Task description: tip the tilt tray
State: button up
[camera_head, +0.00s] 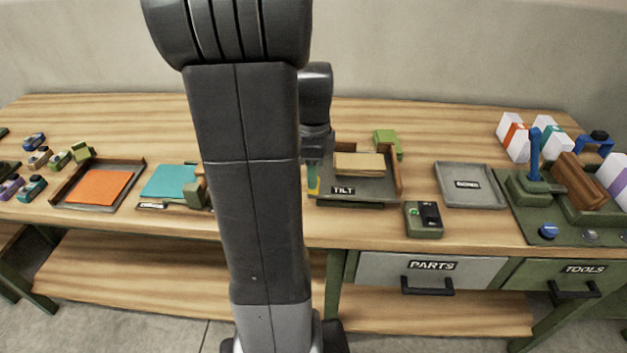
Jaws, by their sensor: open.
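The tilt tray (380,188), labelled TILT, stands on the workbench right of my arm. It is grey with brown side walls, and a tan stack (359,163) lies in it. The tray looks about level. My gripper (313,178) is at the tray's left front side, pointing down. It is open, and my arm hides part of it. A green and yellow piece shows there, and I cannot tell whether the gripper touches the tray.
A green block (387,141) lies behind the tray. A green box with a black top (424,219) stands at its front right. A grey labelled tray (470,197) and a green lever station (536,207) are further right. An orange-sheet tray (140,172) is left.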

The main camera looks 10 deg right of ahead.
jog(key=shift+f, duration=1.85)
grip_shut()
